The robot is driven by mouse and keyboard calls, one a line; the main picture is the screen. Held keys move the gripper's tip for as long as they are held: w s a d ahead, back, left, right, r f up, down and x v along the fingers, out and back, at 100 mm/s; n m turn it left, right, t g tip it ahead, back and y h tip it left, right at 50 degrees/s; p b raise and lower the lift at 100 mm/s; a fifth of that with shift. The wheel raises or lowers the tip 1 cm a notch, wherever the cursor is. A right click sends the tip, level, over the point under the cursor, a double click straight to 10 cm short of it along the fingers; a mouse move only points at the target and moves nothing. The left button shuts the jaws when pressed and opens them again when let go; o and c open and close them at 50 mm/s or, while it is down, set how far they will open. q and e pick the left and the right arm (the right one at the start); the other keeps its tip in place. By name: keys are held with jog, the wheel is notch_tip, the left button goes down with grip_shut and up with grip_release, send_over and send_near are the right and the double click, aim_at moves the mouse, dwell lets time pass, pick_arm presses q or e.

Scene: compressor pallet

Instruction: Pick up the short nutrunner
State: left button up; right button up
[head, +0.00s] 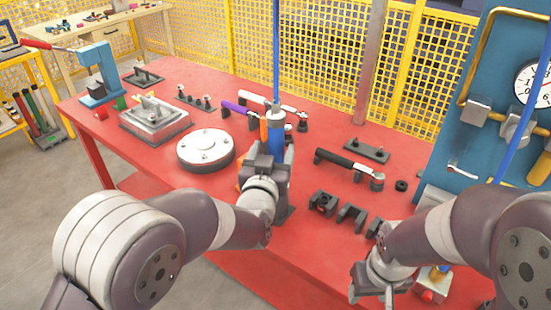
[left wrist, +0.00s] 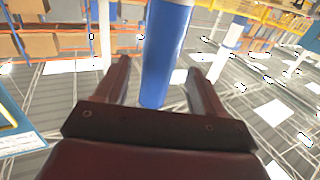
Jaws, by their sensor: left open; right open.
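A blue cylindrical tool (head: 275,121), which looks like the short nutrunner, hangs upright from a blue hose over the red table. My left gripper (head: 266,160) is open at its lower part, which the gripper and wrist partly hide. In the left wrist view the blue tool body (left wrist: 166,52) stands between the two fingers of my left gripper (left wrist: 164,85). Gaps show on both sides of it. My right gripper (head: 372,290) is low at the table's front right, open, with no object seen in it.
The red table (head: 330,225) holds a round flanged plate (head: 205,150), a square block (head: 154,120), a black-handled wrench (head: 345,163), purple-handled and orange-handled tools behind the blue tool, and black holders (head: 322,203). A blue panel with a gauge (head: 534,84) stands at right.

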aim_at(275, 149)
pick_arm(q)
jog(key=w, duration=0.1)
jog(key=w+d, duration=0.1)
jog(key=w, duration=0.1)
jog(key=shift+w+a, duration=0.1)
jog(key=shift+w, duration=0.2)
jog(key=shift+s, duration=0.1)
jog(key=c, duration=0.5)
grip_shut()
jog(key=shift+r, duration=0.15)
